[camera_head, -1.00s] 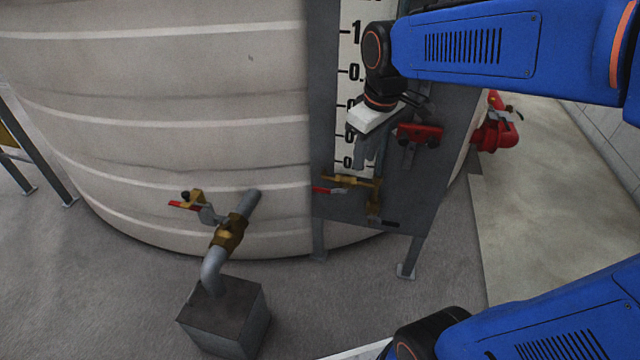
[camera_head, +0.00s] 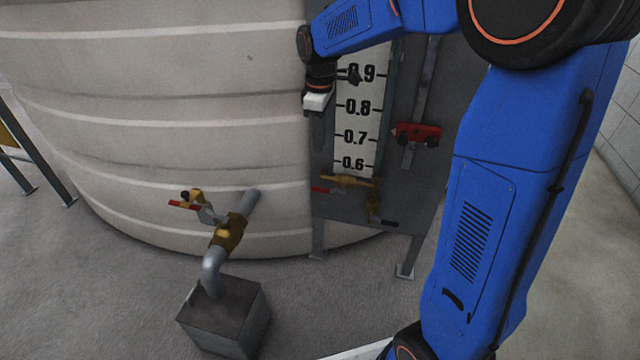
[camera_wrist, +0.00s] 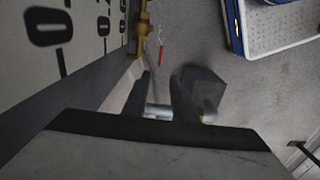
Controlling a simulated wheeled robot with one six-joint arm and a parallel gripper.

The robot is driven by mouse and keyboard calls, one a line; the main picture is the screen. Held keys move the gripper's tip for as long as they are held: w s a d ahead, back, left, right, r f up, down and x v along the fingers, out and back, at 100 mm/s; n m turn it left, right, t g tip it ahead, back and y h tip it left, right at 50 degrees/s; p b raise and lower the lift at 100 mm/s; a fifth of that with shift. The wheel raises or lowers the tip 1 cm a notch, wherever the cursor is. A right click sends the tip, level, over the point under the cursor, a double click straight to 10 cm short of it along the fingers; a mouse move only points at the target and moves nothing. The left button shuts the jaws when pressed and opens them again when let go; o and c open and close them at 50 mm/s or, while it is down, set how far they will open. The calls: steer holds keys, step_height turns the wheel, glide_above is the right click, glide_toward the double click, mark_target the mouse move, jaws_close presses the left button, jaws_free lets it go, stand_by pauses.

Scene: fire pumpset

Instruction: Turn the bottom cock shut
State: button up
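The bottom cock (camera_head: 348,181) is a brass fitting below the gauge scale, with a red lever (camera_head: 325,190) sticking out level to the left. In the wrist view the brass fitting (camera_wrist: 143,32) is at top centre, with the red lever (camera_wrist: 161,54) beside it. A second brass part (camera_head: 374,205) with a dark lever (camera_head: 389,223) hangs just under it. My gripper (camera_head: 317,135) is above and slightly left of the cock, pointing down and apart from it. In the wrist view my gripper (camera_wrist: 164,85) shows a gap between its fingers, with nothing held.
The pale tank (camera_head: 160,120) stands behind and left. A pipe with a brass valve (camera_head: 230,232) rises from a grey block (camera_head: 228,310).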

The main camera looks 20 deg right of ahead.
mark_target(320, 188)
step_height(320, 188, down, 17)
steer(key=shift+r, duration=0.15)
stand_by(0.5)
jaws_close()
stand_by(1.3)
